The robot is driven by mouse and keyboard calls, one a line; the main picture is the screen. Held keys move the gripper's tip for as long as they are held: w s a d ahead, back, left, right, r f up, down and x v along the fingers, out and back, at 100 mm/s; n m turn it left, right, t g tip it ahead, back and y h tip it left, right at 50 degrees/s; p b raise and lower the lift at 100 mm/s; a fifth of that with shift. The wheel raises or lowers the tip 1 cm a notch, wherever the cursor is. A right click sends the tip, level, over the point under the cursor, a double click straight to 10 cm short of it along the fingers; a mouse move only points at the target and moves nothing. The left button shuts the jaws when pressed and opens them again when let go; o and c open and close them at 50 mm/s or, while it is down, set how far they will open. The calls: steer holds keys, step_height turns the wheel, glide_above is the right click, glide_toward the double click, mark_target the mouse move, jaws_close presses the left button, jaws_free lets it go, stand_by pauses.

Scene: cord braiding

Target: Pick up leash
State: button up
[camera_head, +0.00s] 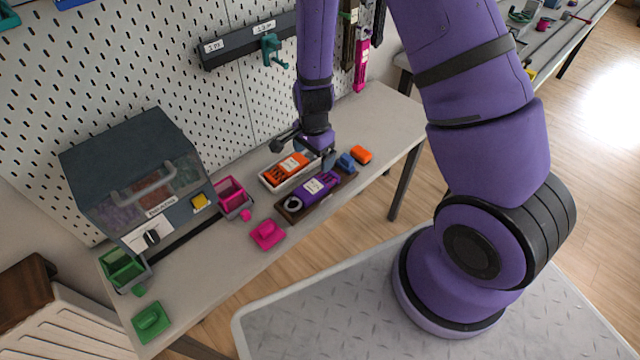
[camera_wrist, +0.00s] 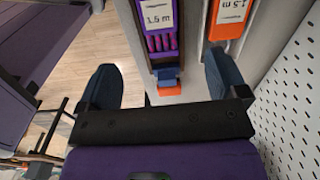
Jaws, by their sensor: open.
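A purple leash piece (camera_head: 318,186) with a white label lies on a dark wooden tray (camera_head: 291,213). An orange piece (camera_head: 287,168) with a similar label lies in a white tray (camera_head: 266,183) just behind it. In the wrist view the purple piece (camera_wrist: 154,38) reads 1.5 m, with pink strands below its label, and the orange piece (camera_wrist: 229,18) is to its right. My gripper (camera_head: 308,151) is open and empty above the trays' far end. In the wrist view its two fingers stand apart, with a blue block (camera_wrist: 167,74) between them.
A blue block (camera_head: 345,162) and an orange block (camera_head: 361,155) sit right of the trays. A dark box (camera_head: 135,165), pink bin (camera_head: 231,195) and green bin (camera_head: 122,269) stand to the left. Pink (camera_head: 268,234) and green (camera_head: 151,321) pieces lie in front. The pegboard backs the bench.

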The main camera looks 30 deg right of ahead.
mark_target(315, 185)
steer(key=shift+m, duration=0.3)
steer(key=shift+f, duration=6.25)
steer(key=c, duration=1.1)
